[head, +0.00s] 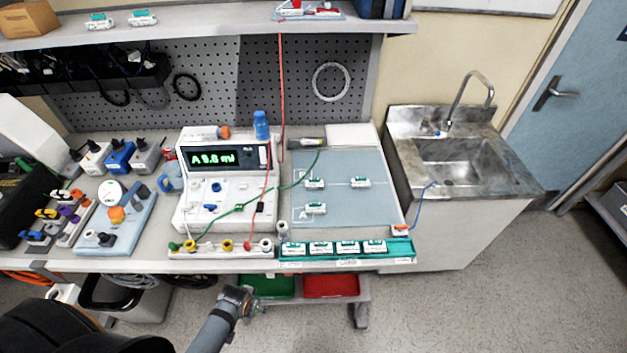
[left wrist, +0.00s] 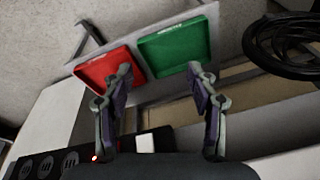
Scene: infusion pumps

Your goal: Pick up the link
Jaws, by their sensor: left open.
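Several small white-and-green blocks could be the link, but I cannot tell which one is meant. Three lie apart on the grey-blue mat (head: 335,205): an upper left block (head: 314,183), an upper right block (head: 360,182) and a lower block (head: 316,208). A row of similar blocks stands in the green rack (head: 400,258) along the bench's front edge. My left gripper (left wrist: 160,75) is open and empty in the left wrist view. Its fingers point towards a red tray (left wrist: 110,67) and a green tray (left wrist: 178,52), apart from the blocks. My right gripper is not in view.
A meter (head: 225,157) with a lit display stands left of the mat. Red and green leads cross in front of it. A terminal strip (head: 218,252) lies beside the rack. A sink (head: 455,155) is at the right. A bin (head: 125,298) stands under the bench.

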